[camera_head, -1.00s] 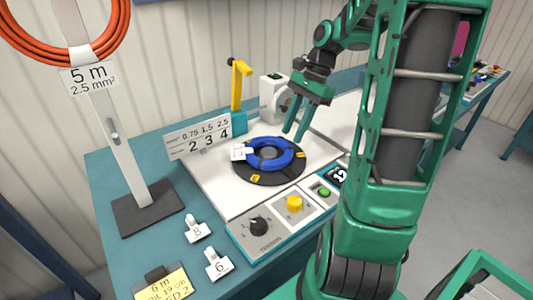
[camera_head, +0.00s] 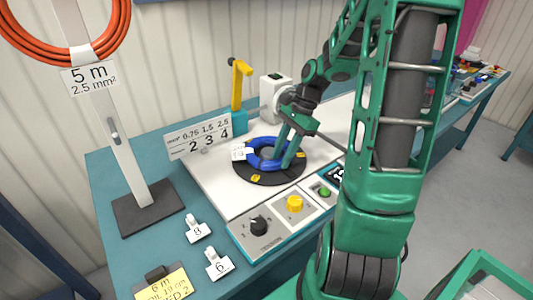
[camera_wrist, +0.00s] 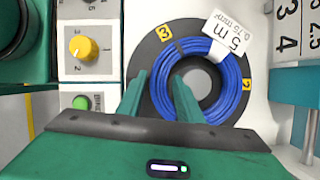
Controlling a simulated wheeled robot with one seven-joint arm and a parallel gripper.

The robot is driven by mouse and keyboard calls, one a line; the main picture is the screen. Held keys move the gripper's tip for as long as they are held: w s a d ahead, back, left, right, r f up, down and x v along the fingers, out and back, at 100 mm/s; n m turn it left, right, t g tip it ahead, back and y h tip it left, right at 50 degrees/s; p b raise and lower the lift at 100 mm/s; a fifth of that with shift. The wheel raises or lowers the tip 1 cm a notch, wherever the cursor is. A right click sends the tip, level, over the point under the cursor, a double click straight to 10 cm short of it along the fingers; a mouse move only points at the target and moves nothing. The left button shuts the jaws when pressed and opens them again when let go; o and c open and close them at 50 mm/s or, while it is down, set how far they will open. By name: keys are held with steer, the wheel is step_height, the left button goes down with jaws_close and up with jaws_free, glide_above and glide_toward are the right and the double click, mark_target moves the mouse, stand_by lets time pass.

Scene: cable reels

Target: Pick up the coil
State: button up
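The blue cable coil (camera_head: 254,160) lies flat on a black round turntable (camera_head: 262,182); it also shows in the wrist view (camera_wrist: 228,98). A white tag (camera_wrist: 226,36) on the coil reads 5 m, 0.75 mm². My gripper (camera_head: 282,158) is down at the coil's right side. In the wrist view my gripper (camera_wrist: 159,80) has its fingers apart, one by the coil's outer edge and one towards its grey hub (camera_wrist: 200,84), with a stretch of the blue band between them. I cannot tell whether either finger touches the coil.
A control panel with a black knob (camera_head: 259,226), yellow knob (camera_head: 294,203) and green button (camera_head: 323,191) lies in front. A sign (camera_head: 198,138) and yellow-handled lever (camera_head: 239,86) stand behind. An orange coil (camera_head: 118,28) hangs on a stand at left.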

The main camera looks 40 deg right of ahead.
steer(key=shift+a+f, duration=0.2)
steer(key=shift+f, duration=0.3)
jaws_close()
steer(key=shift+r, duration=0.1)
steer(key=shift+r, duration=0.5)
steer(key=r, duration=0.2)
steer(key=a+r, duration=0.1)
steer(key=shift+a+r, duration=0.1)
steer(key=shift+r, duration=0.3)
steer(key=s+a+r, duration=0.1)
steer(key=a+r, duration=0.5)
steer(key=a, duration=0.4)
steer(key=shift+s+a, duration=0.2)
steer(key=shift+s, duration=0.1)
